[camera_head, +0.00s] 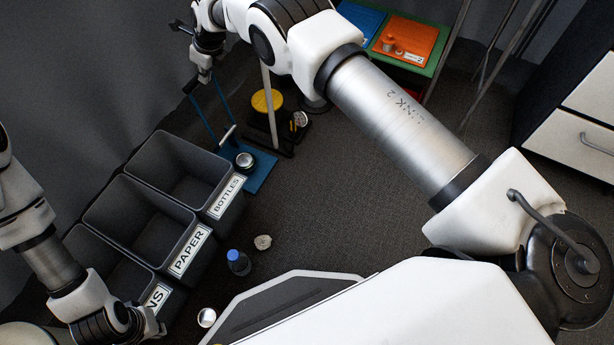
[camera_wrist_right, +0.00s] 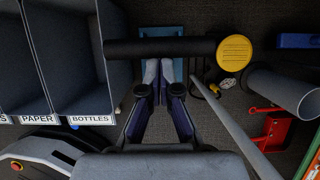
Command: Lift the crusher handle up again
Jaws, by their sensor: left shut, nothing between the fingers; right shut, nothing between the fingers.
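The blue can crusher stands beyond the bins, its base (camera_head: 263,172) on the floor. Thin blue arms rise from it toward my right gripper (camera_head: 204,76). A dark round piece (camera_head: 244,160) sits on the base. In the right wrist view the black crusher handle (camera_wrist_right: 160,47) lies crosswise just past the tips of my right gripper (camera_wrist_right: 158,64). The fingers are shut and empty; whether they touch the handle I cannot tell. Part of the blue crusher (camera_wrist_right: 178,68) shows behind. My left gripper (camera_head: 152,326) is shut and empty at the lower left, near the bins.
The bins labelled BOTTLES (camera_head: 226,196) and PAPER (camera_head: 187,252) stand left of the crusher. A yellow disc (camera_head: 267,100) and a pole (camera_head: 269,112) stand just behind it. A blue-capped bottle (camera_head: 238,263), a flattened can (camera_head: 263,242) and another can (camera_head: 207,318) lie nearby.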

